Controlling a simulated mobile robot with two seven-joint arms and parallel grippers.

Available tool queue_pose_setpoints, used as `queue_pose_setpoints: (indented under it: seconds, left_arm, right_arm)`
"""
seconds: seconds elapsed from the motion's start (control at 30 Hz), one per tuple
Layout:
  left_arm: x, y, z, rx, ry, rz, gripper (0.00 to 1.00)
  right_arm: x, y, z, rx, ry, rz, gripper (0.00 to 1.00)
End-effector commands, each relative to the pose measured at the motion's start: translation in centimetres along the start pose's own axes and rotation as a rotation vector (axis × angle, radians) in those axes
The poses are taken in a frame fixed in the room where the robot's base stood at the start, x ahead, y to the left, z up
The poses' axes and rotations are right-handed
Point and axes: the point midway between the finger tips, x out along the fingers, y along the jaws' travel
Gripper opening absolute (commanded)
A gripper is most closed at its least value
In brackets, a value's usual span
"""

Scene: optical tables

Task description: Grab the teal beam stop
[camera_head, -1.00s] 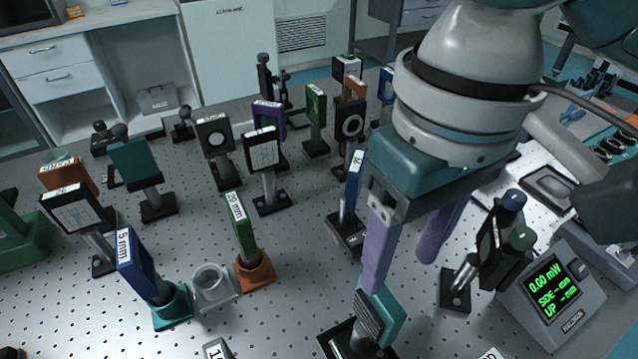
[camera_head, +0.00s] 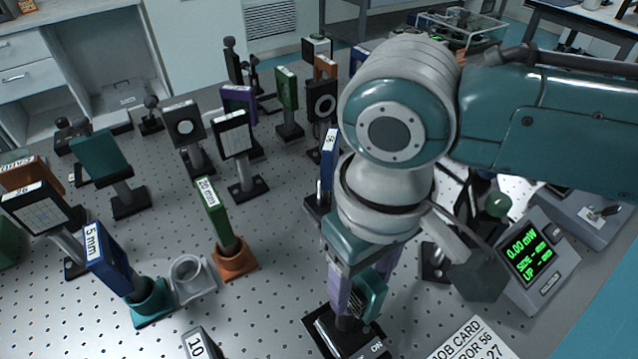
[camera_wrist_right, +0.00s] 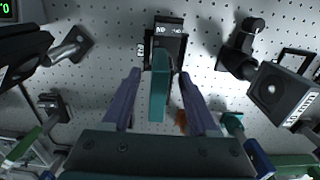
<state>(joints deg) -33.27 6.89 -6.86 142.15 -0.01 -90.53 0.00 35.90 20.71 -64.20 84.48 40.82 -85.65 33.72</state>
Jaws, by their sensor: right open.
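The teal beam stop (camera_head: 373,292) stands upright on a dark base (camera_head: 322,327) at the front centre of the table. It has a teal plate with a dark ribbed face. In the right wrist view the teal plate (camera_wrist_right: 159,88) shows nearly edge-on between my two purple fingers. My right gripper (camera_head: 361,287) is open and comes down from above, with a finger on either side of the plate. In the wrist view, gaps show between the plate and the fingers. The arm hides part of the area behind it in the head view. My left gripper is out of view.
A power meter (camera_head: 537,262) stands to the right and a job card (camera_head: 472,345) lies in front of it. To the left are a green 20 mm plate (camera_head: 214,213), an empty grey holder (camera_head: 190,279) and a blue 5 mm plate (camera_head: 108,258). Another teal plate (camera_head: 99,155) stands farther left.

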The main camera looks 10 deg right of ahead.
Motion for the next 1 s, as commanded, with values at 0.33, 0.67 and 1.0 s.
queue_pose_setpoints:
  seconds: [0.33, 0.67, 1.0]
  left_arm:
    - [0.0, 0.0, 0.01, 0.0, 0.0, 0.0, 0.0]
    - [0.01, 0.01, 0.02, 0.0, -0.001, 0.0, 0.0]
    - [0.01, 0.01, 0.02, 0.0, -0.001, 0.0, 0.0]
  right_arm:
    - [-0.05, 0.02, 0.0, 0.001, 0.0, 0.0, 0.27]
    - [-0.06, 0.04, 0.0, 0.001, 0.0, 0.0, 0.0]
    - [-0.07, 0.05, 0.0, 0.001, 0.0, 0.001, 0.0]
